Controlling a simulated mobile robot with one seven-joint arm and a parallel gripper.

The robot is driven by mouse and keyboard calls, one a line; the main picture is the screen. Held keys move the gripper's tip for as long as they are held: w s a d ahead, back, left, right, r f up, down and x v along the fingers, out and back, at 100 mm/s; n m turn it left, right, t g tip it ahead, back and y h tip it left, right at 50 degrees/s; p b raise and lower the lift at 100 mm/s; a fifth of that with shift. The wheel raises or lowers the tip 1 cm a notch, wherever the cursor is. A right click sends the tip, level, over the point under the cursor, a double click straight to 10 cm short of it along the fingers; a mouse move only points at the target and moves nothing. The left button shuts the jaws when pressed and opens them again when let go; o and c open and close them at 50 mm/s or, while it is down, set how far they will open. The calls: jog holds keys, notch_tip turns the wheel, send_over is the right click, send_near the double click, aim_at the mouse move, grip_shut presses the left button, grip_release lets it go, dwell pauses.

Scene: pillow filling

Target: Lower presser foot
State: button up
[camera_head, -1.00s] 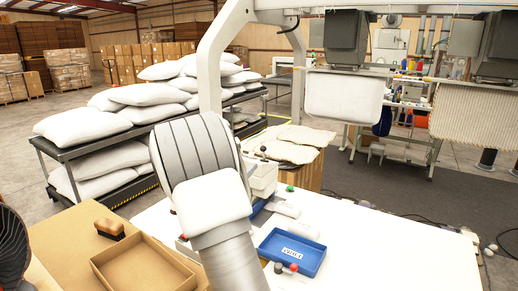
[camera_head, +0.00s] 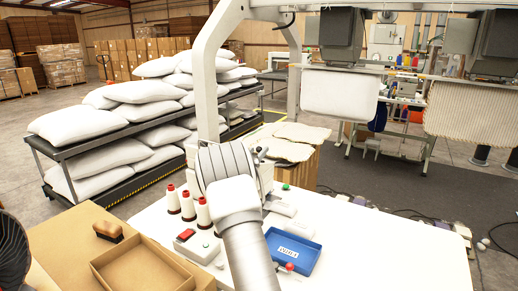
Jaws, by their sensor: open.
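The sewing machine (camera_head: 266,172) stands on the white table (camera_head: 400,250), mostly hidden behind my arm. Only a pale strip of it with small dark parts shows to the right of the arm. The presser foot and its lever cannot be made out. My arm reaches up from the bottom centre and ends in front of the machine. My gripper is hidden behind the arm's own links, so its distance from the machine cannot be told.
Three thread cones (camera_head: 188,206) and a red-topped box (camera_head: 186,235) stand left of my arm. A blue tray (camera_head: 312,262) lies right of it, with a small red knob (camera_head: 290,267) at its edge. A cardboard tray (camera_head: 150,282) and a brush (camera_head: 108,231) are at lower left. The table's right side is clear.

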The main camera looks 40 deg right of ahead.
jog(key=shift+x, duration=1.05)
grip_shut()
